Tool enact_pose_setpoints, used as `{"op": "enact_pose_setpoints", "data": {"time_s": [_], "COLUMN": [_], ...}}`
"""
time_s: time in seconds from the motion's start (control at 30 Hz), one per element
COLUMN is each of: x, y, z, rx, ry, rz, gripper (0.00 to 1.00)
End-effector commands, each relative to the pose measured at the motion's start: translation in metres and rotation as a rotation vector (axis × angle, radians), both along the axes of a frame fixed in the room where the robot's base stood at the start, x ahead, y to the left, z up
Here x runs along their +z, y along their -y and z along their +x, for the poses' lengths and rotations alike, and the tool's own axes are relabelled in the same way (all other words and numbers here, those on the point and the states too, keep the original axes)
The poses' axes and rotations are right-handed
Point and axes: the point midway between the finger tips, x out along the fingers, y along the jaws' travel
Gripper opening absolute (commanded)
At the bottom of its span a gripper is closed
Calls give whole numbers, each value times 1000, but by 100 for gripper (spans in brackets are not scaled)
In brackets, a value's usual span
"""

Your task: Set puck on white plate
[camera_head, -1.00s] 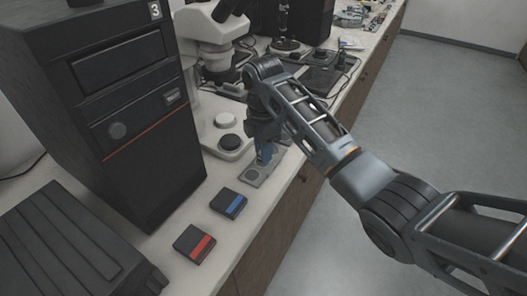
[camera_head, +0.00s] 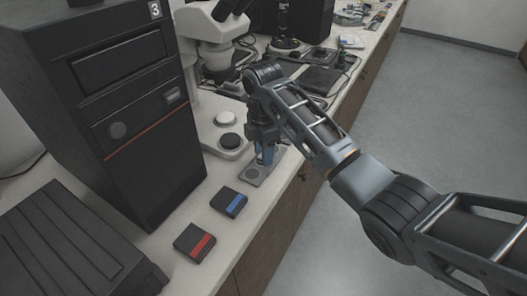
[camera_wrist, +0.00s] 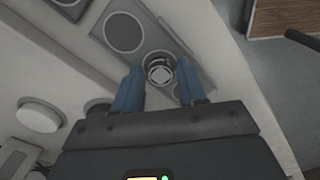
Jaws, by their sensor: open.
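The puck (camera_wrist: 160,72), a small round metallic piece with a dark rim, sits in the wrist view on one circle of a grey two-circle holder (camera_wrist: 99,20). My gripper (camera_wrist: 161,88) is open, with one blue finger on either side of the puck; I cannot tell whether they touch it. In the head view my gripper (camera_head: 266,158) points down over the holder (camera_head: 247,182) and hides the puck. The white plate (camera_head: 225,118) is a round white disc on the microscope base, beside a black disc (camera_head: 231,142). It also shows in the wrist view (camera_wrist: 39,115).
A black tower (camera_head: 130,120) stands at the left. A blue-striped box (camera_head: 228,203) and a red-striped box (camera_head: 194,243) lie in front of the holder. The microscope (camera_head: 213,40) rises behind the discs. The bench's right edge is close to my gripper.

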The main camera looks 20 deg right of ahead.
Motion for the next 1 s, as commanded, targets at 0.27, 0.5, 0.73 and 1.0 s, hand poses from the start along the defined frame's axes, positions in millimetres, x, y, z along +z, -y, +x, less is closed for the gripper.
{"op": "enact_pose_setpoints", "data": {"time_s": [0.27,0.5,0.73,1.0], "x": [48,98,117,119], "y": [0,1,0,0], "z": [1,1,1,0], "rx": [1,-1,0,0], "ry": [6,1,1,1], "rz": [-1,-2,-1,0], "gripper": [41,41,41,41]}}
